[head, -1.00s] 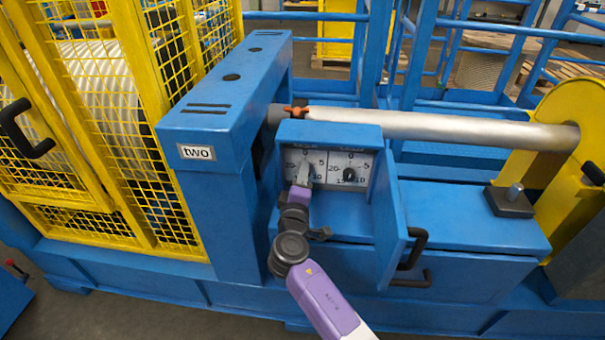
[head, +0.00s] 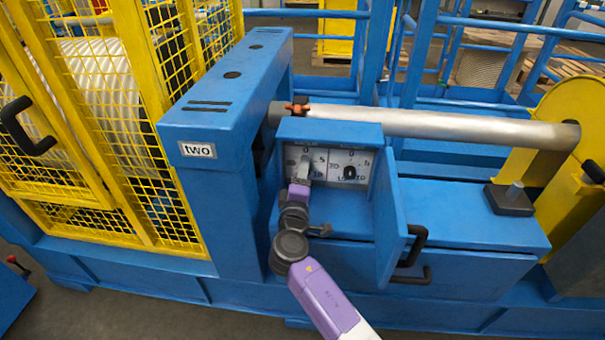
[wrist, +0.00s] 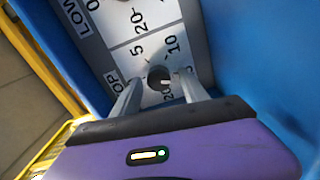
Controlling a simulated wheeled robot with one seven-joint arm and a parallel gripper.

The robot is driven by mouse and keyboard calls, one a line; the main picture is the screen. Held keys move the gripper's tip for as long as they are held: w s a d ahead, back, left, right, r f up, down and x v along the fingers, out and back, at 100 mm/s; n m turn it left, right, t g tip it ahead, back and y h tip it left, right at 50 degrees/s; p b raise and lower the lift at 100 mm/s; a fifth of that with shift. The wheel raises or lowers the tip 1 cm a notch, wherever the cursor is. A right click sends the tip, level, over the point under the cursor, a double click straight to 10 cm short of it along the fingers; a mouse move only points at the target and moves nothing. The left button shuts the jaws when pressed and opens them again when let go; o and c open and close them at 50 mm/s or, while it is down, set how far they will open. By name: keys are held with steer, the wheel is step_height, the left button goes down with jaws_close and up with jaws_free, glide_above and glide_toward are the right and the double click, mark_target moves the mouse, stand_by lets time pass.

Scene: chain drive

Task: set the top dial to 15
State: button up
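The top dial (wrist: 159,76) is a small dark knob with a light mark, on a pale plate with numbers around it; the partly hidden label beside it reads "OP". My gripper (wrist: 160,84) has its two fingers apart, one on each side of this knob, with visible gaps between fingers and knob. In the head view my gripper (head: 303,172) is at the left dial of the panel and hides most of it. The dial's reading is too small and covered to tell surely. A second dial (head: 349,172), labelled "LOW" in the wrist view, sits to the right.
The dials sit inside a blue box (head: 330,131) whose door (head: 391,225) stands open on the right, with a black handle. A steel shaft (head: 440,126) runs behind the box.

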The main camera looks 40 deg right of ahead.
steer(key=shift+v, duration=3.9)
